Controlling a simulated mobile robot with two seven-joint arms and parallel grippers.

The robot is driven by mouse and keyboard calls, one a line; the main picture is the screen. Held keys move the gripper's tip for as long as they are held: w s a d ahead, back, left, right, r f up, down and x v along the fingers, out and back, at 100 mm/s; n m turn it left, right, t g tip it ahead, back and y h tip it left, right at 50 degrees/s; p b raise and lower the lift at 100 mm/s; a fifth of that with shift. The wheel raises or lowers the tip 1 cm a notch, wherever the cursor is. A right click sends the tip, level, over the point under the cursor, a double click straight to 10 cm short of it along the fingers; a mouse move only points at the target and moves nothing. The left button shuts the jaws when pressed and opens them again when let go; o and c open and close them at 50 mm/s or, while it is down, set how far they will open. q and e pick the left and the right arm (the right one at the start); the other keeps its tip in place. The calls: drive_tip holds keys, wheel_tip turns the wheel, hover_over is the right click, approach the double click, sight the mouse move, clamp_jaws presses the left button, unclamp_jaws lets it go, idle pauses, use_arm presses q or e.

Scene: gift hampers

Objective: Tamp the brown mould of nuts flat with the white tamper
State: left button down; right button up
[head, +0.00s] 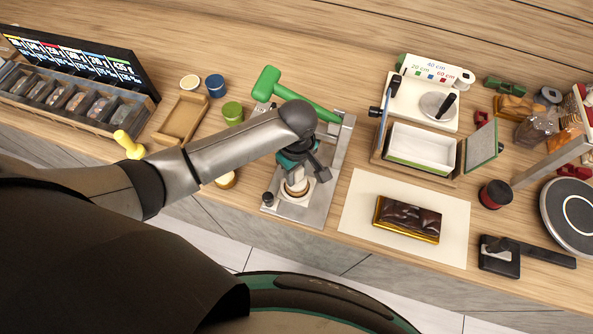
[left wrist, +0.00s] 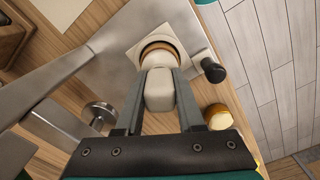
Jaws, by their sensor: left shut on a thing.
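My left gripper (head: 297,179) is shut on the white tamper (head: 297,187), over the metal press plate. In the left wrist view the white tamper (left wrist: 159,88) sits between the two dark fingers (left wrist: 158,103). The brown mould (left wrist: 159,47) shows as a round rim around the tamper's far end, on a pale square seat. In the head view the mould (head: 296,197) is partly covered by the tamper and gripper. The nuts are hidden, and I cannot tell whether the tamper touches them. My right gripper is not in view.
The metal press (head: 325,185) has a green lever (head: 300,95) above its far end. A small round yellow-brown item (head: 226,181) stands left of it. A white mat (head: 358,215) with a chocolate block (head: 410,216) lies to the right. An open white box (head: 421,147) stands behind the mat.

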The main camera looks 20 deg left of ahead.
use_arm(q)
drive_tip(key=shift+s, duration=0.1)
drive_tip(key=shift+r+p, duration=0.5)
drive_tip(key=shift+r, duration=0.95)
drive_tip(key=shift+r, duration=3)
drive_tip(key=a+f+m+b, duration=0.3)
drive_tip(key=m+b, duration=0.8)
drive_tip(key=b, duration=1.3)
drive_tip(key=shift+s+a+f+m, duration=0.2)
drive_tip(key=shift+a+m, duration=0.1)
drive_tip(key=shift+a, duration=0.95)
